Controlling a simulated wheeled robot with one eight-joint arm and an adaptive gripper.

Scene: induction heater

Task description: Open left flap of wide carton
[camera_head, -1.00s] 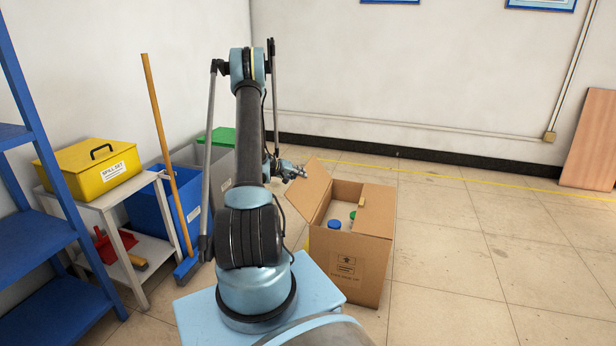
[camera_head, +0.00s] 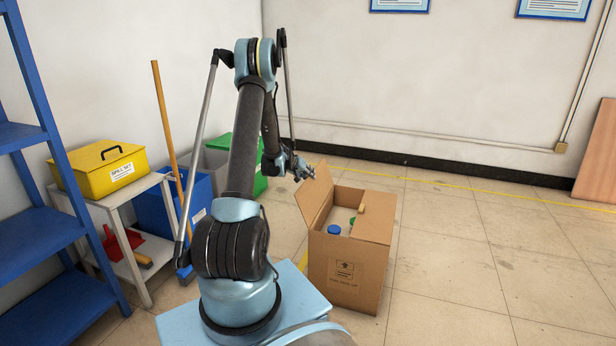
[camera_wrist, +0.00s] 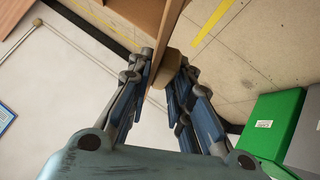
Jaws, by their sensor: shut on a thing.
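The wide carton (camera_head: 350,272) stands open on the floor, right of my arm. Its left flap (camera_head: 316,193) is raised and leans outward to the left. My gripper (camera_head: 303,172) is at the flap's upper edge. In the wrist view, my gripper (camera_wrist: 163,62) has its fingers on both sides of a thin brown cardboard edge, the left flap (camera_wrist: 170,30), and is shut on it. The exact finger contact is partly hidden. The right flap (camera_head: 374,222) also shows. A blue lid (camera_head: 334,229) and a green lid (camera_head: 352,221) show inside the carton.
A green bin (camera_head: 247,158), a blue bin (camera_head: 160,212) and a broom (camera_head: 170,140) stand to the left. A yellow case (camera_head: 98,168) rests on a white cart (camera_head: 95,210). Blue shelving (camera_head: 55,240) is at far left. The floor right of the carton is clear.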

